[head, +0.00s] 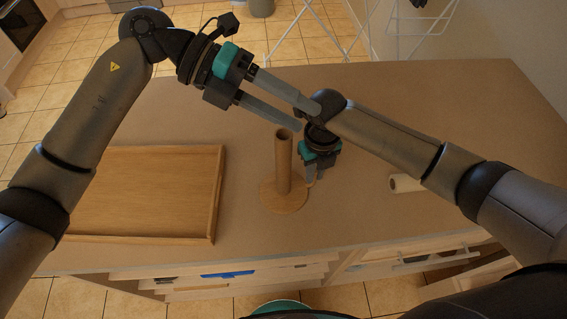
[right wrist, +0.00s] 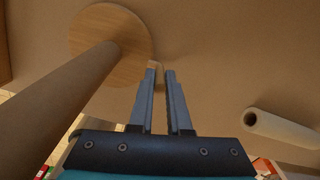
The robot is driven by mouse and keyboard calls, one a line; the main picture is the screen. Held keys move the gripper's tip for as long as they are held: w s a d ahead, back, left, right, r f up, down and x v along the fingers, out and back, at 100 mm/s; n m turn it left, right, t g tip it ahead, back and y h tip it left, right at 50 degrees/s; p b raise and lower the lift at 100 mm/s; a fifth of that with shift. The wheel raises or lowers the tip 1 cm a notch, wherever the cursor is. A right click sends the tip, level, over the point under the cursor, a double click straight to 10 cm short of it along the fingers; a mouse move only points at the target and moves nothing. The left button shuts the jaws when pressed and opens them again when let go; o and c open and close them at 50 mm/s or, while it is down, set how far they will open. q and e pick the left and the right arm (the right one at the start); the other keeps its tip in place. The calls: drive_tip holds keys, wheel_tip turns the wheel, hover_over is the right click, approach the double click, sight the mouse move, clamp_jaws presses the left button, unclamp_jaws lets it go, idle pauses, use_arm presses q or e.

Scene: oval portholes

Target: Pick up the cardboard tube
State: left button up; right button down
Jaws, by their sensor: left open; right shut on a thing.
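A brown cardboard tube (head: 284,160) stands upright on a round wooden base (head: 276,204) on the counter. In the right wrist view, the tube (right wrist: 52,98) crosses the left side and the base (right wrist: 110,22) shows at the top. My right gripper (head: 310,184) points down just right of the tube, its fingers close together at the base's rim. In the right wrist view, its fingertips (right wrist: 160,72) pinch something small at that rim, apart from the tube. My left gripper (head: 309,116) is open and empty, above and behind the tube, with its fingertips near my right arm.
A wooden tray (head: 215,195) lies left on the counter (head: 400,95). A pale roll (head: 404,183) lies to the right and also shows in the right wrist view (right wrist: 280,128). Open drawers (head: 230,272) line the near edge. A white drying rack (head: 300,35) stands behind.

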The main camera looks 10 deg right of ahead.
use_arm(q)
wheel_tip(320, 180, up, 2)
drive_tip(key=s+d+m+y, duration=0.1)
drive_tip(key=s+d+m, duration=0.1)
drive_tip(key=m, duration=0.5)
drive_tip(key=m+t+y, duration=0.5)
drive_tip(key=m+y, duration=0.6)
drive_tip(key=m, duration=1.2)
hover_over(283, 136)
drive_tip(key=s, duration=0.1)
drive_tip(key=shift+s+f, duration=0.2)
drive_tip(key=shift+f, duration=6.05)
drive_tip(key=shift+c, duration=0.4)
